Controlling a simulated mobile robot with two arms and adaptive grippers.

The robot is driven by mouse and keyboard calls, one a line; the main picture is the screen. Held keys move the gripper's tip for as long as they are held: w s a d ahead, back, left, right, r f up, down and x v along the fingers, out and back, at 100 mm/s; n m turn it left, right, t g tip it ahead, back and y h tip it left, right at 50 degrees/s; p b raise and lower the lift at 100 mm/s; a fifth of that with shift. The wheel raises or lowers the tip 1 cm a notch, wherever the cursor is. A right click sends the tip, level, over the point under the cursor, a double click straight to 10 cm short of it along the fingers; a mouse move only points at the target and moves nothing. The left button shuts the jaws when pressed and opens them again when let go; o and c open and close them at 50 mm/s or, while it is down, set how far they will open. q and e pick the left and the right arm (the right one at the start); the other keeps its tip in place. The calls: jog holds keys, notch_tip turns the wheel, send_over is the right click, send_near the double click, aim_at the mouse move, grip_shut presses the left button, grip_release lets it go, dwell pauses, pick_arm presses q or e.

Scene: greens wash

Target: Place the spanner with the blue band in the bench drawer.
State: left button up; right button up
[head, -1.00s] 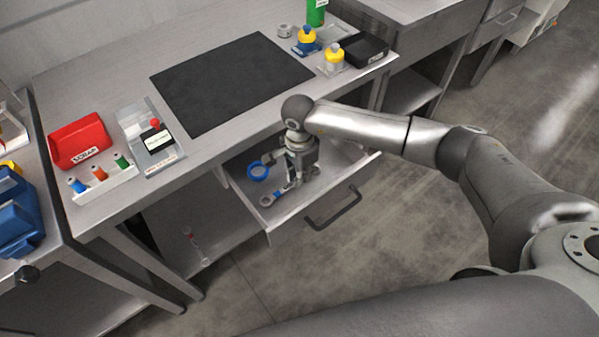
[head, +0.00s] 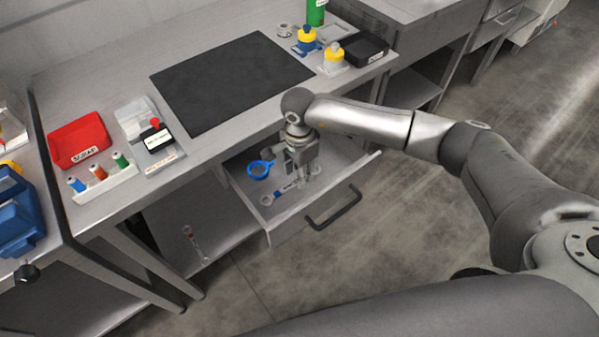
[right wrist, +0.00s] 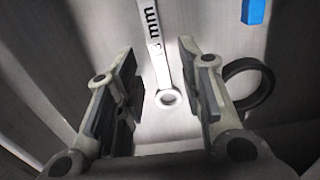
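The bench drawer (head: 283,229) is pulled open under the bench. A spanner with a blue band (head: 284,189) lies on its floor, partly hidden by my right gripper. My right gripper (head: 306,178) is inside the drawer space, pointing down. In the right wrist view my right gripper (right wrist: 160,98) is open, its fingers apart with nothing between them in contact. Below and beyond them lies a spanner (right wrist: 157,50) marked "13 mm", its ring end between the fingers in the picture. No blue band shows on that visible part. My left gripper is not in view.
A blue ring-shaped item (head: 259,170) lies in the drawer's left part. A dark ring (right wrist: 250,84) is beside the right finger in the right wrist view.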

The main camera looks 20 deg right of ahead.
notch_tip(320, 180, up, 10)
jog(key=b, duration=0.1)
jog(key=shift+r, duration=0.25)
